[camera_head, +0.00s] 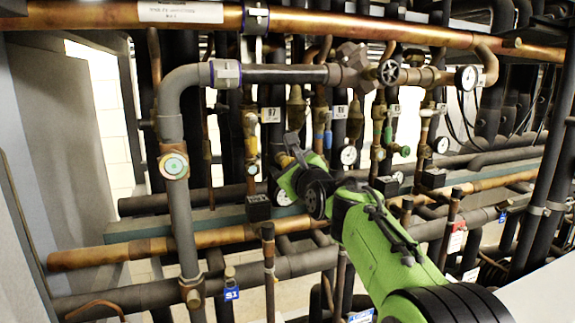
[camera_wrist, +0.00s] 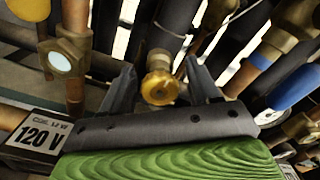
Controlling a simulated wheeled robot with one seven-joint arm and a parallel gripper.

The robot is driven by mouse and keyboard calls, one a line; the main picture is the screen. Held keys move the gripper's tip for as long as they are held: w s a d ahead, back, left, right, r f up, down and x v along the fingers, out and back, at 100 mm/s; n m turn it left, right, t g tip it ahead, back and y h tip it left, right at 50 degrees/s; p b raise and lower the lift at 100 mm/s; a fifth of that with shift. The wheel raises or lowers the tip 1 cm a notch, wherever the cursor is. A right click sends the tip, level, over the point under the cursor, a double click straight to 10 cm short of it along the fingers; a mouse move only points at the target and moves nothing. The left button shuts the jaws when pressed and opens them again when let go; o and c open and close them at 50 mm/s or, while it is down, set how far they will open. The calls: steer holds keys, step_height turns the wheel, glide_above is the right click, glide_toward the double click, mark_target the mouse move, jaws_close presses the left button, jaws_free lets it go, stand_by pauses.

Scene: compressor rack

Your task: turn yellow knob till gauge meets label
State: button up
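The yellow knob (camera_wrist: 160,87) is a round, brass-yellow knob on a brass fitting, in the middle of the wrist view. My gripper (camera_wrist: 163,82) is open, with one dark finger on each side of the knob; a gap shows on both sides. In the head view my gripper (camera_head: 290,145) reaches into the pipes, and the knob (camera_head: 285,160) is mostly hidden by it. A white dial gauge (camera_head: 284,195) sits just below the gripper, partly covered. Another gauge (camera_head: 348,155) is to its right. I cannot tell which gauge belongs to the knob. A white tag (camera_head: 270,115) hangs at upper left.
A "120 V" box (camera_wrist: 38,132) is close at the lower left of the wrist view. A brass fitting with a pale disc (camera_wrist: 60,62) stands left, and a blue-sleeved pipe (camera_wrist: 285,85) right. A thick grey pipe (camera_head: 184,220) stands left of my arm.

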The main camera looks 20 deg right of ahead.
steer(key=shift+s, duration=0.1)
steer(key=s+b, duration=0.3)
steer(key=s, duration=1.2)
steer(key=shift+s+b, duration=0.35)
steer(key=shift+b, duration=0.05)
